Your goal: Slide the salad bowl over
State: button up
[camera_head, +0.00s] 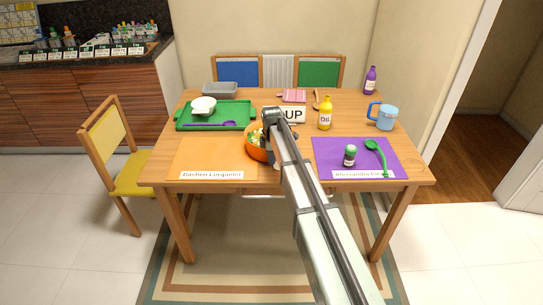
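The salad bowl (257,153) is orange with green and pale food in it. It sits on the wooden table near the front middle, at the right edge of the orange placemat. My arm comes in from the bottom right and its end covers the right part of the bowl. My gripper (272,150) is at the bowl's right side, mostly hidden under my own arm. I cannot see its fingers clearly, nor whether they touch the bowl.
Behind stand a green tray (185,121) with a white bowl (203,105), a sign (293,115), a yellow bottle (325,115) and a blue mug (386,118).

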grip_shut()
jog(key=shift+s+d, duration=0.1)
jog(key=shift+d, duration=0.05)
jog(key=shift+s+d, duration=0.9)
jog(key=shift+d, duration=0.3)
jog(key=shift+s+d, duration=0.9)
jog(key=shift+d, duration=0.35)
jog(key=shift+s+d, duration=0.9)
jog(key=shift+d, duration=0.3)
jog(key=shift+o, duration=1)
grip_release()
jog(key=shift+r, duration=0.1)
notch_tip(320, 180, up, 14)
jog(key=s, duration=0.1)
jog(key=shift+s+f, duration=0.2)
jog(key=shift+s, duration=0.1)
jog(key=shift+d, duration=0.1)
